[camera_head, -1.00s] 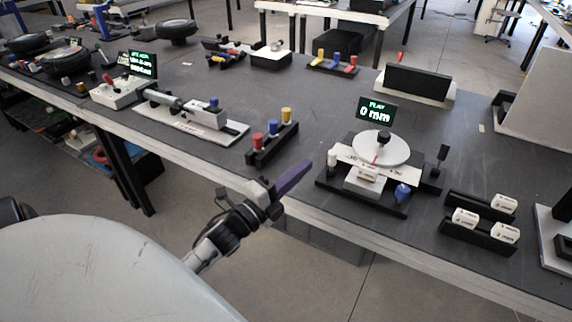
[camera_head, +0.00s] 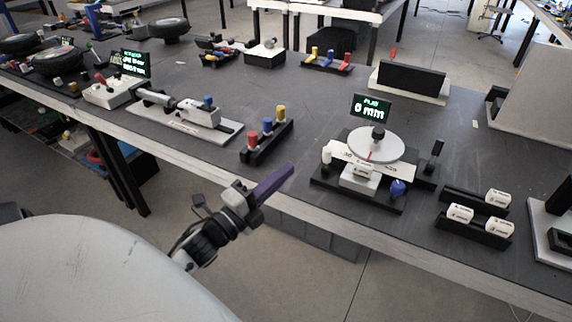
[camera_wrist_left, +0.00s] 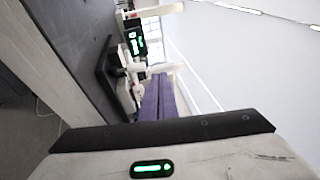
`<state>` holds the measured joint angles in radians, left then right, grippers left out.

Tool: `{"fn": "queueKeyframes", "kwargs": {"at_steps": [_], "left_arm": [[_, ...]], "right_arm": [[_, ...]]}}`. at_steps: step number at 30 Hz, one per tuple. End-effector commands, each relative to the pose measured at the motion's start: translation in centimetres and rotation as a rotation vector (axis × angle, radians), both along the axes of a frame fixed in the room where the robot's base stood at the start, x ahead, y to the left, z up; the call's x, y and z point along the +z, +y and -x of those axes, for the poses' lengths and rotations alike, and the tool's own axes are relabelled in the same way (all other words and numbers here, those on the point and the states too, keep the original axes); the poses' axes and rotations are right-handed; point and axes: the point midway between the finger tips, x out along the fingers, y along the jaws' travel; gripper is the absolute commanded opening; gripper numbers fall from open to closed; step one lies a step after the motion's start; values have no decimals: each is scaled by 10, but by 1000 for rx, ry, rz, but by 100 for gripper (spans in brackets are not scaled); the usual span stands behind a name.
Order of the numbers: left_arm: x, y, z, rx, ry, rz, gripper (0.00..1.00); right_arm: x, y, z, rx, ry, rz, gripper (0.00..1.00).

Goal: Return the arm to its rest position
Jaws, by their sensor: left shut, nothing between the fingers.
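My left gripper (camera_head: 275,183) is shut and empty, with its purple fingers pressed together. It is in front of the workbench's near edge, over the floor, pointing up and right toward the bench. In the left wrist view its purple fingers (camera_wrist_left: 158,98) lie side by side with no object between them. My left arm comes in from the lower left of the head view. My right gripper is not in view.
The dark workbench (camera_head: 330,103) fills the middle. A dial device (camera_head: 376,146) with a display stands right of my gripper. A rack of coloured pegs (camera_head: 266,141) and a grey-white fixture (camera_head: 190,118) stand behind it. White blocks in black holders (camera_head: 475,225) sit at right. The floor before the bench is clear.

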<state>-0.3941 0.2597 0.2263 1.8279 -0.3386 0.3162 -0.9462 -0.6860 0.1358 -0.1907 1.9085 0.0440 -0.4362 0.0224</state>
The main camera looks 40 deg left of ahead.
Motion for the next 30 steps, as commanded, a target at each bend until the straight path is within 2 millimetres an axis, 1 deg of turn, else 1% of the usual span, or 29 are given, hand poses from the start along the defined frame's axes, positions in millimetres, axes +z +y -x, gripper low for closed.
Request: {"fn": "queueKeyframes", "kwargs": {"at_steps": [8, 11, 14, 15, 17, 18, 20, 21, 23, 24, 25, 27, 30], "left_arm": [[-1, 0, 0, 0, 2, 4, 0], [-14, -6, 3, -1, 43, 76, 0], [-52, -22, 14, 5, 164, 283, 0], [-74, -33, 21, 14, 232, 399, 0], [-108, -51, 37, 38, 344, 586, 0], [-131, -66, 50, 61, 422, 716, 0], [-163, -89, 71, 103, 534, 897, 0], [-181, -105, 86, 136, 604, 1008, 0], [-204, -127, 109, 188, 699, 1156, 0], [-217, -141, 124, 224, 755, 1240, 0], [-225, -150, 134, 249, 794, 1295, 0], [-239, -169, 155, 303, 866, 1400, 0], [-250, -187, 175, 360, 932, 1496, 0]], "right_arm": [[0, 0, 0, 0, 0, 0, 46], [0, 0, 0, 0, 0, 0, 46], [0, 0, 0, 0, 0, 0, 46], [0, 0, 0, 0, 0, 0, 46], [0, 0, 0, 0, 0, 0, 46], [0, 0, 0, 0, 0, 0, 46], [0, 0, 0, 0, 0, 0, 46], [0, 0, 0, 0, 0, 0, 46], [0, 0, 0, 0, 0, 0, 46], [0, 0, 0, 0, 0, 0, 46], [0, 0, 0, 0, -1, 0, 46], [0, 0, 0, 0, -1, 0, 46], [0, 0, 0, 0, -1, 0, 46]]}}
